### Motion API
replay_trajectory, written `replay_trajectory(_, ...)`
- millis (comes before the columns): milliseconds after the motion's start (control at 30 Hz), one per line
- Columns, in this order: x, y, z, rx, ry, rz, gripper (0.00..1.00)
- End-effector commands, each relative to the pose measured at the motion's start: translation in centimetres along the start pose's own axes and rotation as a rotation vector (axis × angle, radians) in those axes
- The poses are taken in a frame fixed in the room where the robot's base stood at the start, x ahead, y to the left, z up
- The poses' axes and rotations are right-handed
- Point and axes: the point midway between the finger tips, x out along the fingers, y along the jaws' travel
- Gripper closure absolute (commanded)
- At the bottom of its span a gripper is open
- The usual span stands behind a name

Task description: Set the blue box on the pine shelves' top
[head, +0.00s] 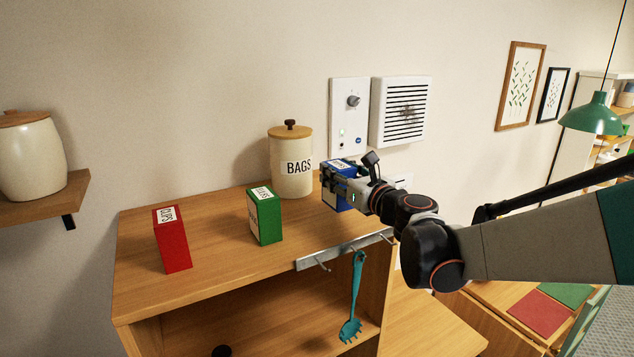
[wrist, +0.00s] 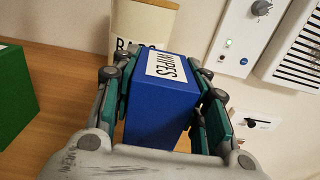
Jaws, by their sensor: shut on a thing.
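The blue box (wrist: 162,108) with a white "WIPES" label is held between the fingers of my gripper (wrist: 168,112) in the wrist view. In the head view the blue box (head: 338,196) and my gripper (head: 345,188) are at the right end of the pine shelves' top (head: 205,225). The box is upright or nearly so, in front of and right of the BAGS jar. My gripper partly hides the box, and I cannot tell whether its base touches the top.
A green box (head: 265,215), a red box (head: 173,239) and the cream BAGS jar (head: 291,165) stand on the top. A hook rail (head: 340,251) with a teal utensil (head: 354,300) hangs at the front edge. A wall panel (head: 349,120) and vent (head: 401,110) are behind.

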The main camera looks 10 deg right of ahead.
Motion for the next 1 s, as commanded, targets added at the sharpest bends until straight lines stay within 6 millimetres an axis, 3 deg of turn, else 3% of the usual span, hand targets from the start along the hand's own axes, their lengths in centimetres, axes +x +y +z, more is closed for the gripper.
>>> replay_trajectory(200,0.0,0.0,-2.3,0.0,0.0,0.0,0.88)
replay_trajectory(633,0.0,0.0,-2.9,0.0,0.0,0.0,0.88)
replay_trajectory(667,0.0,0.0,-2.8,0.0,0.0,0.0,0.52)
replay_trajectory(700,0.0,0.0,-2.8,0.0,0.0,0.0,0.43)
replay_trajectory(733,0.0,0.0,-2.8,0.0,0.0,0.0,0.39)
replay_trajectory(1000,0.0,0.0,-2.8,0.0,0.0,0.0,0.39)
